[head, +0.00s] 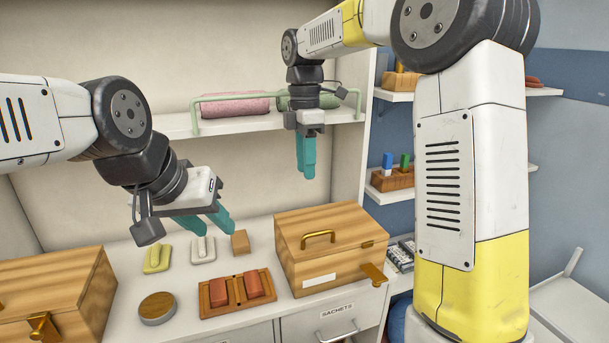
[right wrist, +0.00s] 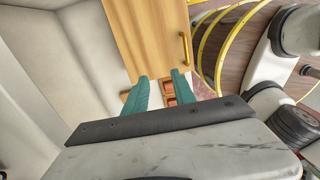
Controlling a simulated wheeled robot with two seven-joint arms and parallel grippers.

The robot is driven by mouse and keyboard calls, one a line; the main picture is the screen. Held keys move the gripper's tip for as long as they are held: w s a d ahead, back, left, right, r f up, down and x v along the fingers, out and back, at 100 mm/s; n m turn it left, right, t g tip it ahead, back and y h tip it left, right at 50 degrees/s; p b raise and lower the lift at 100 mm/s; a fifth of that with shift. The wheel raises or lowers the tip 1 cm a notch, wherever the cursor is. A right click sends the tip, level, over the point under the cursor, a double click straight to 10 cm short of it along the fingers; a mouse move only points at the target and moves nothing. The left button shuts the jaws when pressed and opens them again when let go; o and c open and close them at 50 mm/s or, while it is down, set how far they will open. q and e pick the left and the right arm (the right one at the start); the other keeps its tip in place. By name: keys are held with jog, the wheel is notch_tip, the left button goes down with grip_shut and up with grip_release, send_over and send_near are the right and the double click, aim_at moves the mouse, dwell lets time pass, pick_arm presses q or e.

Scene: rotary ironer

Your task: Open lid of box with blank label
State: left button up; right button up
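The wooden box (head: 345,262) with a blank white label (head: 319,280) stands on the counter right of centre in the head view. Its lid (head: 345,222) is closed, with a brass handle (head: 318,238) on top and a brass tab (head: 373,272) at the front right. My right gripper (head: 305,172) hangs above the box's back, open and empty, fingers down. The right wrist view shows its two teal fingers (right wrist: 160,76) apart, with a wooden panel and brass handle (right wrist: 184,48) beyond. My left gripper (head: 218,232) is open and empty, left of the box above the counter.
A second wooden box (head: 60,290) with a brass latch stands at left. Between the boxes are a tray with red blocks (head: 238,293), a round disc (head: 157,307), a yellow block (head: 158,258), a white block (head: 203,250) and a wooden cube (head: 240,242). A railed shelf (head: 240,124) is behind.

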notch_tip(320, 180, up, 4)
jog(key=shift+w+r, duration=0.15)
jog(key=shift+r, duration=0.1)
